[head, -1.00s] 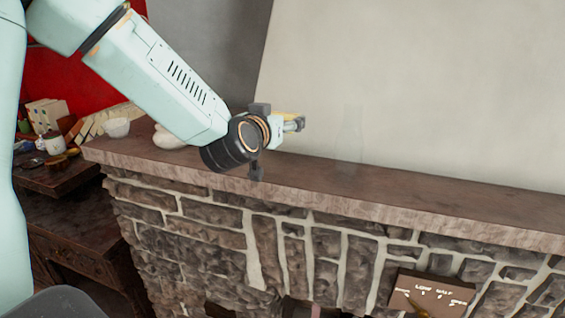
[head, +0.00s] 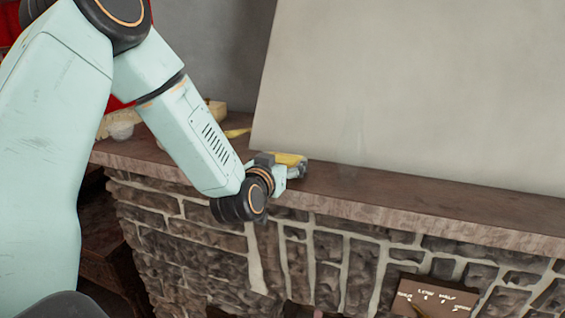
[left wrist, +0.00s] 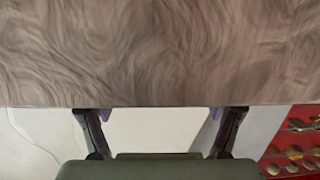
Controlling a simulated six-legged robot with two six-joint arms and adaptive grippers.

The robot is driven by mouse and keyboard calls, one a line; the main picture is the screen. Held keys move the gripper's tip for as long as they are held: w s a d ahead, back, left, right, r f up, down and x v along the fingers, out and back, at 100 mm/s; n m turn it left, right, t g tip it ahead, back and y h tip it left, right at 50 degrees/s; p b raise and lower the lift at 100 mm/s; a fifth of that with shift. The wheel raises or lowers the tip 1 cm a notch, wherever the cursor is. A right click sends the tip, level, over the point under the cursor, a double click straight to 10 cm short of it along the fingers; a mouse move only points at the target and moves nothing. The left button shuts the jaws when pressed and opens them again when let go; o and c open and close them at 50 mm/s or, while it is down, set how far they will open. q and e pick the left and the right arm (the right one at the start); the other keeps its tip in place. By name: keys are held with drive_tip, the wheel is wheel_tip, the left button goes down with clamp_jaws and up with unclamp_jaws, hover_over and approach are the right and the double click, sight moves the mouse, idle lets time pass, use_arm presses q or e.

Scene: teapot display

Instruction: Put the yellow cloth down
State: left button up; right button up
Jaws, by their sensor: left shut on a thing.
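The yellow cloth (head: 290,158) shows as a small yellow patch at the jaws of my left gripper (head: 297,169) in the head view. My left gripper is shut on it, low over the brown mantel top (head: 420,200); I cannot tell whether the cloth touches the mantel. The gripper hides part of the cloth. In the left wrist view the fingers (left wrist: 161,115) stand apart at the bottom, and no yellow shows. My right gripper is not in view.
A second yellow piece (head: 237,132) lies farther back on the mantel. A large pale panel (head: 400,90) rises behind the shelf. The stone front (head: 350,270) drops below its edge and carries a small brown sign (head: 432,297). The mantel to the right looks clear.

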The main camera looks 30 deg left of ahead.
use_arm(q)
drive_tip(key=shift+w+a+f, duration=0.15)
drive_tip(key=shift+a+f, duration=0.05)
drive_tip(key=o, duration=0.8)
drive_tip(key=shift+w+f, duration=0.1)
drive_tip(key=o, duration=0.3)
drive_tip(key=shift+s+d+r, duration=0.15)
drive_tip(key=shift+s+r, duration=0.05)
drive_tip(key=shift+w+f, duration=0.1)
drive_tip(key=shift+w, duration=0.05)
drive_tip(key=p+v, duration=0.4)
drive_tip(key=v, duration=0.8)
drive_tip(key=shift+p, duration=0.4)
